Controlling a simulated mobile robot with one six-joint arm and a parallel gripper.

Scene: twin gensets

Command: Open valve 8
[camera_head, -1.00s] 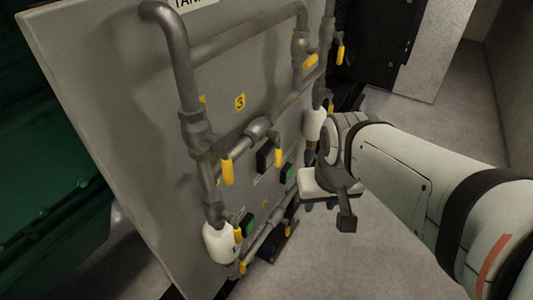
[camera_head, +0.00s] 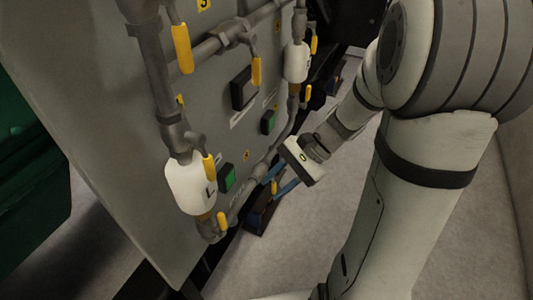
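A grey panel (camera_head: 110,110) carries grey pipes and several valves with yellow handles. I cannot read a tag with 8 on it, so I cannot tell which valve is valve 8. My gripper (camera_head: 271,184) is at the panel's lower right, its two bluish fingers apart and pointing left towards the low pipe (camera_head: 245,187). Nothing shows held between them. A yellow handle (camera_head: 221,222) hangs at the lower left end of that pipe, left of my gripper. Another yellow handle (camera_head: 208,167) is beside the left white container (camera_head: 190,187). Whether the fingers touch anything is unclear.
Yellow handles (camera_head: 182,48) and (camera_head: 256,71) hang higher up. Green buttons (camera_head: 227,177) and (camera_head: 268,122) and a second white container (camera_head: 297,62) are on the panel. A green machine (camera_head: 30,150) stands at left. The floor (camera_head: 300,240) below my gripper is mostly clear.

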